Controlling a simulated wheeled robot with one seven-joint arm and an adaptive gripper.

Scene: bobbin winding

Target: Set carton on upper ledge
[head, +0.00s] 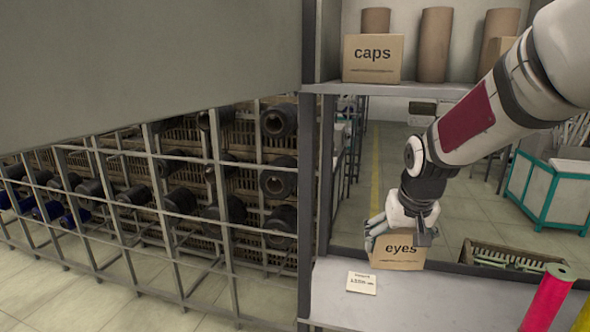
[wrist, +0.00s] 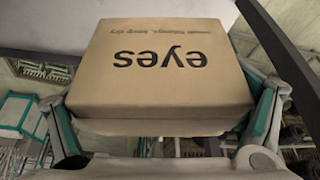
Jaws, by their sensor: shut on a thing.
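A brown carton marked "eyes" (head: 397,257) is at the lower ledge (head: 333,275) in the head view. My gripper (head: 395,232) comes down on it from above and is shut on it. In the wrist view the carton (wrist: 162,65) fills the middle, its lettering upside down, with a finger on each side. Whether its bottom touches the lower ledge I cannot tell. The upper ledge (head: 420,93) is above and holds a carton marked "caps" (head: 372,58) at its left end, with several brown cylinders behind it.
A small white card (head: 361,283) lies on the lower ledge left of the carton. A pink spool (head: 547,300) stands at the right, near a tray of bobbins (head: 505,258). Grey uprights (head: 315,180) bound the shelf at left. The upper ledge right of "caps" has bare front room, partly hidden by my arm.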

